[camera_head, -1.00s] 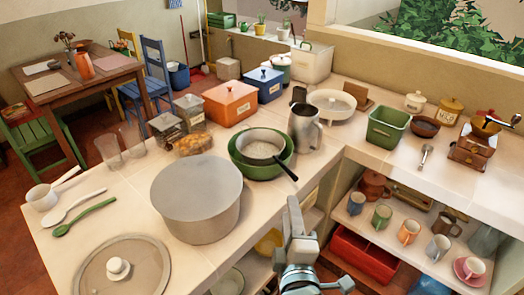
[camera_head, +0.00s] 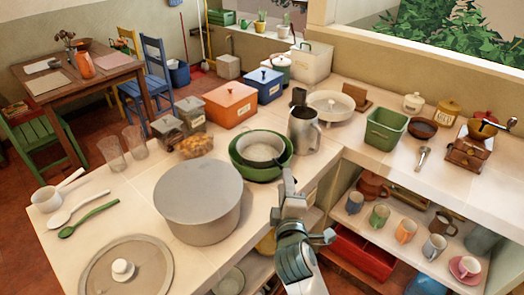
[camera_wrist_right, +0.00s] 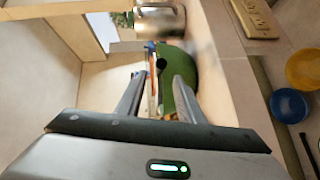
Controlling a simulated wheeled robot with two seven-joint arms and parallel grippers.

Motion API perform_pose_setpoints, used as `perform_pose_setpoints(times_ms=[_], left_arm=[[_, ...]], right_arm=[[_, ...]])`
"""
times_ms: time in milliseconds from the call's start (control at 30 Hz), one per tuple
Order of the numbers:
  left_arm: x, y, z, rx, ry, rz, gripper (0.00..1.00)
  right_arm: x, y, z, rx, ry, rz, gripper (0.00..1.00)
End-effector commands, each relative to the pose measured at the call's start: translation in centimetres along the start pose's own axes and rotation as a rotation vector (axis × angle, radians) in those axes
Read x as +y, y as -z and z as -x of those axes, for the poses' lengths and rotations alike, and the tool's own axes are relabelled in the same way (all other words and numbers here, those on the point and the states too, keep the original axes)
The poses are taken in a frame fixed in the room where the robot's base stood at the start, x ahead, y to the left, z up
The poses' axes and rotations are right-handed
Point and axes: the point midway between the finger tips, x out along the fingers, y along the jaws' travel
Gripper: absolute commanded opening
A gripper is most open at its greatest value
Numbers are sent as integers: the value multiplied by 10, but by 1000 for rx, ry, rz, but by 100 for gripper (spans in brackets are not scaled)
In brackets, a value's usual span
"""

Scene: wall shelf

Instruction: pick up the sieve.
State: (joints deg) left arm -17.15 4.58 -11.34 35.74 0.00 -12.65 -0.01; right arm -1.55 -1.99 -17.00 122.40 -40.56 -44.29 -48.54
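The sieve (camera_head: 262,147) is a pale round mesh bowl resting inside the green bowl (camera_head: 240,171) on the counter. In the head view its black handle is largely hidden behind my right gripper (camera_head: 287,180). My right gripper is at the counter's front edge, just right of and in front of the green bowl. In the right wrist view its two fingers (camera_wrist_right: 158,88) are apart. Between and beyond them are the green bowl (camera_wrist_right: 178,68) and a small dark round spot (camera_wrist_right: 161,64), perhaps the handle's end. I cannot tell whether they touch it. My left gripper is not in view.
A large grey pot (camera_head: 198,212) stands left of the green bowl. A metal jug (camera_head: 303,132) stands close behind it on the right; it also shows in the right wrist view (camera_wrist_right: 160,20). Shelves with mugs (camera_head: 405,231) lie below the counter at right.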

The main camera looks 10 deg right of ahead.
Motion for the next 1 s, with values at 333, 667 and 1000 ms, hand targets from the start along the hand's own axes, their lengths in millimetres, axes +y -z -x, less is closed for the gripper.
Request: perform_pose_setpoints(times_ms=[333, 667, 1000], left_arm=[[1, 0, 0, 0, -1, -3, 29], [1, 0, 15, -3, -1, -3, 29], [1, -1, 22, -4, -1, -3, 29]], right_arm=[[0, 0, -3, 0, 0, 0, 34], [5, -5, -26, -1, 0, 3, 34], [2, -7, -55, 1, 1, 0, 34]])
